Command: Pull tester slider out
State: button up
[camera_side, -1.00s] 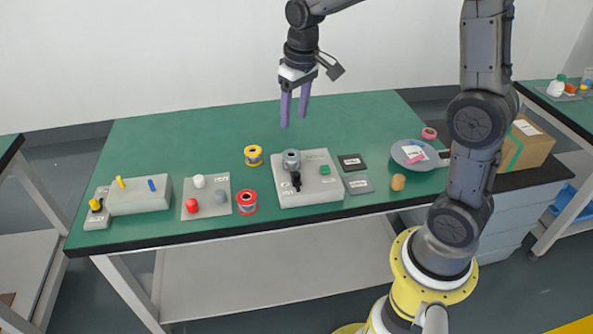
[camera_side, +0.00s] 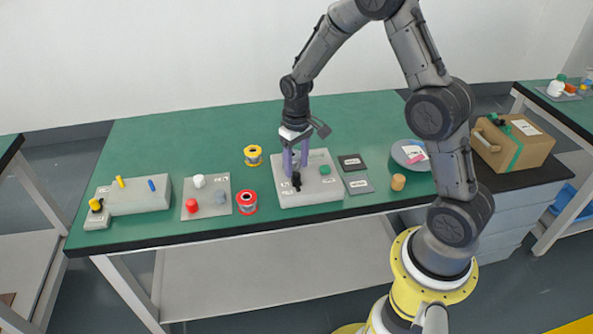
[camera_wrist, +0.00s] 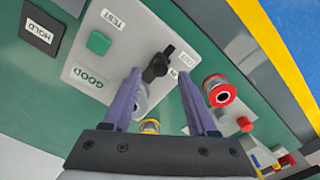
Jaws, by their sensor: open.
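The tester (camera_side: 318,193) is a grey slab near the middle of the green table, with a green button (camera_side: 325,169) and white labels. A black knob (camera_side: 296,181), which looks like the slider, stands near its front; it also shows in the wrist view (camera_wrist: 157,66). A grey cylinder (camera_wrist: 141,102) on the tester is partly hidden by my left finger in the wrist view. My gripper (camera_side: 296,172) points down, low over the tester, with its purple fingers apart. In the wrist view the knob appears between the fingertips (camera_wrist: 160,75); contact cannot be told.
A red spool (camera_side: 247,202) and a yellow spool (camera_side: 253,155) stand left of the tester. Dark and grey square plates (camera_side: 352,162) lie to its right. A panel with coloured knobs (camera_side: 220,208) and a grey box (camera_side: 142,197) are farther left.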

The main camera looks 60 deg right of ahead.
aim_at(295, 175)
jog(key=shift+f, duration=1.45)
grip_shut()
dwell(0.4)
